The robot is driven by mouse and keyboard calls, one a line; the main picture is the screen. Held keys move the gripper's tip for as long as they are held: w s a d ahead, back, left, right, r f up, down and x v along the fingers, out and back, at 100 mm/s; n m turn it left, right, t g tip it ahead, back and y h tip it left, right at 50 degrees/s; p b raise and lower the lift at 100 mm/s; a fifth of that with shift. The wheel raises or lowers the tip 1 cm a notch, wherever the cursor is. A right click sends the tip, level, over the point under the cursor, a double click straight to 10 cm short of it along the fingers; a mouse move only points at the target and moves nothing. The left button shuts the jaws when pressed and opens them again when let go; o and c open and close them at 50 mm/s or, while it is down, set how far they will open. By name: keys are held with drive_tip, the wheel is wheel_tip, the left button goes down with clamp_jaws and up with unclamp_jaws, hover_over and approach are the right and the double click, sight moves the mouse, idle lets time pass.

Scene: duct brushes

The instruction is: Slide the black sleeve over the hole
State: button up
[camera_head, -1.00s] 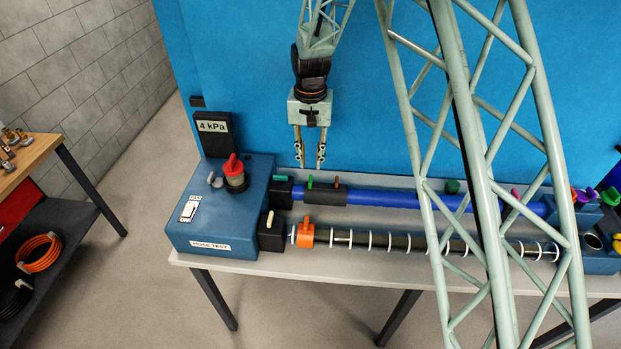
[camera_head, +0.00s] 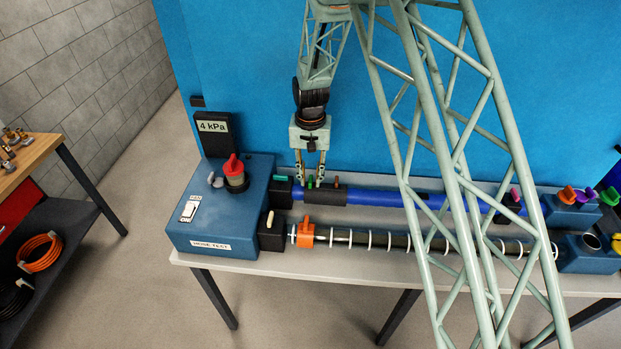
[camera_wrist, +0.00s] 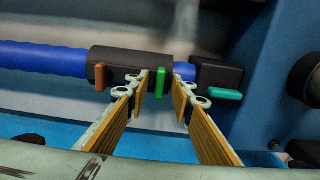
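The black sleeve (camera_head: 326,195) sits around the blue hose (camera_head: 385,199), near its left end. It carries a green tab (camera_head: 310,182) and a brown-orange tab (camera_head: 337,181). In the wrist view the sleeve (camera_wrist: 120,66) lies across the upper middle. My gripper (camera_head: 310,180) is open at the sleeve. In the wrist view its two fingers (camera_wrist: 166,92) stand on either side of the green tab (camera_wrist: 160,84), with gaps visible. No hole is clearly visible; a pale blurred streak (camera_wrist: 187,25) rises beside the sleeve's right end in the wrist view.
A black coupling with a teal tab (camera_wrist: 222,92) is close right of the sleeve in the wrist view. The blue test box (camera_head: 215,225) stands left. A ringed hose with an orange clamp (camera_head: 306,232) runs in front. The blue back wall (camera_head: 240,60) stands behind.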

drive_tip(key=shift+c, duration=0.9)
clamp_jaws()
drive_tip(key=shift+d, duration=0.15)
